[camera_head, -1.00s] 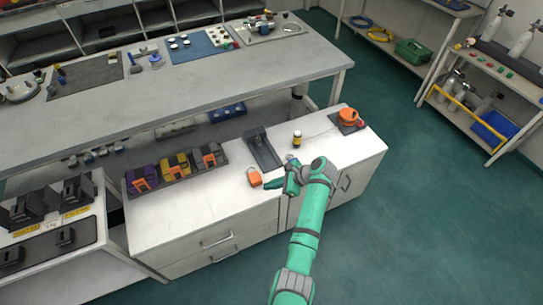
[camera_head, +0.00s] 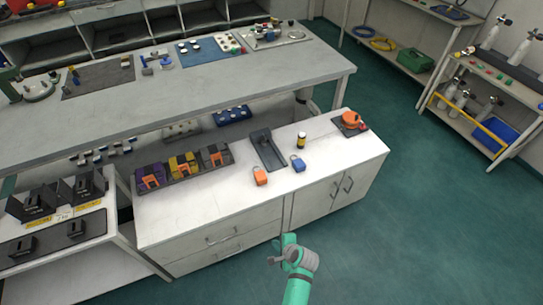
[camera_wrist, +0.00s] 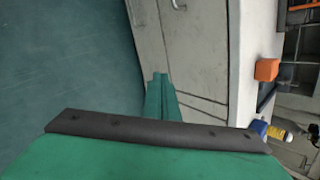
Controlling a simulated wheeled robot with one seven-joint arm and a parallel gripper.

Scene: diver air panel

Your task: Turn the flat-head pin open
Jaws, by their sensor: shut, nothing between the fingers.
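My gripper (camera_head: 288,240) is in front of the white cabinet in the head view, low and clear of the counter top. Its green fingers (camera_wrist: 160,95) are together and empty in the wrist view. I cannot make out a flat-head pin in either view. A round fitting on a plate (camera_head: 38,90) is at the left of the long grey bench, and a plate with small fittings (camera_head: 272,36) is at its back right. Both are too small to show a pin, and my gripper is far from both.
The white cabinet top (camera_head: 215,203) holds an orange padlock (camera_head: 260,177), a blue padlock (camera_head: 298,163), a small bottle (camera_head: 301,140), a dark tray (camera_head: 267,150) and an orange round item (camera_head: 350,119). The long bench (camera_head: 210,85) stands behind. Green floor (camera_head: 430,220) is free at the right.

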